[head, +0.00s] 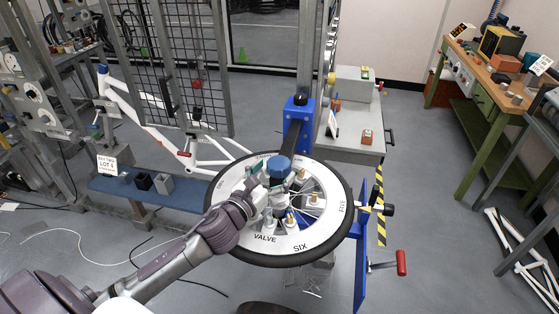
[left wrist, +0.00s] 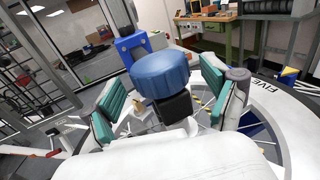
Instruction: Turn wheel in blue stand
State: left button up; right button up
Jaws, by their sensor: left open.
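The wheel (head: 333,239) lies nearly flat in the blue stand (head: 297,122), with a black tyre and a white face lettered VALVE, SIX and FIVE. A blue knob (head: 279,167) stands above the wheel. My left gripper (head: 268,180) is over the wheel's inner part, around or just beside the knob. In the left wrist view my left gripper (left wrist: 172,108) has its teal pads apart, with the blue knob (left wrist: 160,74) between or just beyond them. Whether the pads touch the knob cannot be told. My right gripper is not in view.
A crank with a red handle (head: 401,262) sticks out right of the stand. A grey cabinet (head: 352,145) stands behind it. A blue bench (head: 180,195) with small boxes is at left, below a white bicycle frame (head: 135,115). A green workbench (head: 490,125) is at far right.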

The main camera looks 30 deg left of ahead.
pick_arm(q)
jog(key=shift+w+d, duration=0.1)
jog(key=shift+w, duration=1.2)
grip_shut()
